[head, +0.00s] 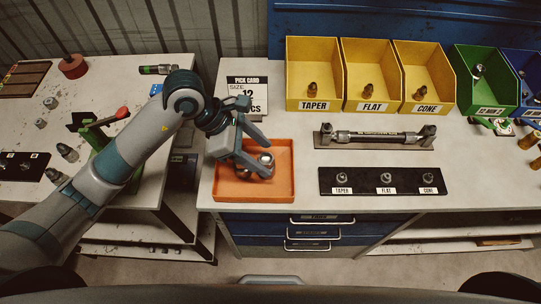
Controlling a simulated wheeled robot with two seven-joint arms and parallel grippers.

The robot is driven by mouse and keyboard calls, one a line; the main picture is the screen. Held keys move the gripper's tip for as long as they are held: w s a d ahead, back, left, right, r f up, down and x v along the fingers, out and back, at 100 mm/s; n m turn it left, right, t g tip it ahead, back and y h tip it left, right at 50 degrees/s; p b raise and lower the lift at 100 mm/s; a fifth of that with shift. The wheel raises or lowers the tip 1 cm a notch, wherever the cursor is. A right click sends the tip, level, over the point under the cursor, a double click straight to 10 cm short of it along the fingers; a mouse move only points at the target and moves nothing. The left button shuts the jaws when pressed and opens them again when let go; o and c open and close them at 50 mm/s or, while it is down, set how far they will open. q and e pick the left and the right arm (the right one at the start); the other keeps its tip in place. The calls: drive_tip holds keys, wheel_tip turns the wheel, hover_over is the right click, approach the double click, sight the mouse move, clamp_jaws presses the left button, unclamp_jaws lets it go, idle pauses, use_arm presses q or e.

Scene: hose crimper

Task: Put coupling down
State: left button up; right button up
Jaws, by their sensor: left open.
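My left gripper (253,160) reaches in from the left over the orange tray (230,187). Its jaws are open, with the fingers pointing down to the right. Silver metal couplings (265,160) show in the tray right at the fingertips. The fingers partly cover them, so I cannot tell their exact number or whether a finger touches one. My right gripper is not in view.
Yellow bins labelled TAPER (313,88), FLAT (372,88) and CONE (424,88) stand at the back. A black strip (365,190) with small fittings lies right of the tray, below a hose gauge (377,136). A pick card (247,95) stands behind the tray. A side table (120,75) is at left.

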use_arm(q)
drive_tip(key=p+v, duration=0.1)
drive_tip(key=v, duration=0.4)
drive_tip(key=shift+a+r, duration=0.2)
drive_tip(key=shift+r, duration=0.1)
